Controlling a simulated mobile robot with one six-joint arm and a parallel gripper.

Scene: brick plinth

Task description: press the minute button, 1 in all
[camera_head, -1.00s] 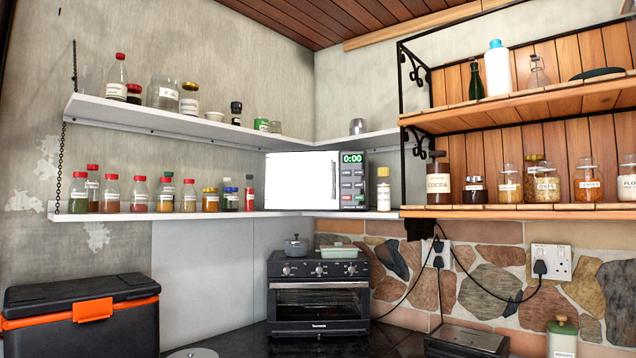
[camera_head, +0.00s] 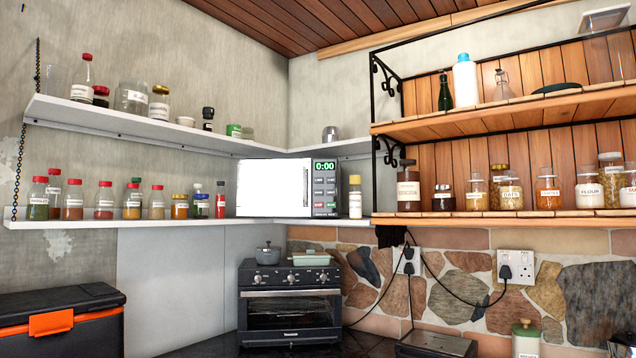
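A white microwave (camera_head: 274,188) stands in the corner on the lower white shelf. Its dark control panel (camera_head: 325,189) is on the right side, with a green display (camera_head: 325,166) reading 0:00. Below the display are rows of small grey buttons, with a green and a red one at the bottom. The button labels are too small to read, so I cannot tell which is the minute button. My gripper is not in view.
A bottle with a yellow cap (camera_head: 355,197) stands just right of the microwave. Several spice jars line the lower shelf (camera_head: 150,221) to its left. A black toaster oven (camera_head: 290,305) stands below on the counter. A wooden shelf (camera_head: 520,216) with jars is at the right.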

